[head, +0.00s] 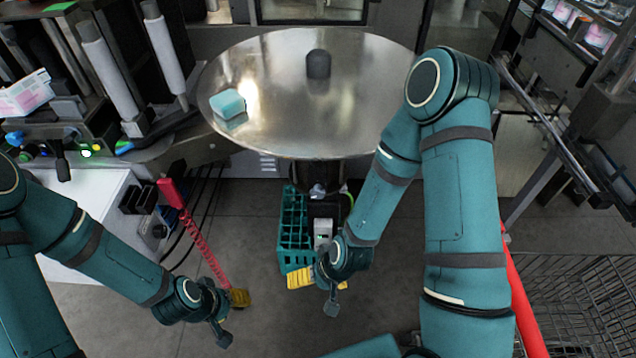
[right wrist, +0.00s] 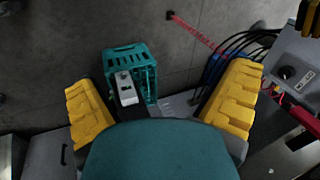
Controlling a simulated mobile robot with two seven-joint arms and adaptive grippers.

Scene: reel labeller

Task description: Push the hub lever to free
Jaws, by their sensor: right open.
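A round metal turntable (head: 285,110) stands ahead of me in the head view, with a dark upright hub post (head: 318,65) near its far middle. A black lever-like handle (head: 61,164) sticks out of the panel at left; I cannot tell whether it is the hub lever or how it is set. My right gripper (head: 318,288) hangs low in front of the turntable, touching nothing that I can see. In the right wrist view its yellow fingers (right wrist: 163,95) are wide apart and empty. My left gripper (head: 230,312) is low at left, seen edge-on.
A pale teal block (head: 228,105) sits on the turntable's left side. A teal crate (head: 294,222) stands on the floor under it, also in the right wrist view (right wrist: 142,52). White rollers (head: 165,55) rise at left. A wire cart (head: 580,300) stands at right.

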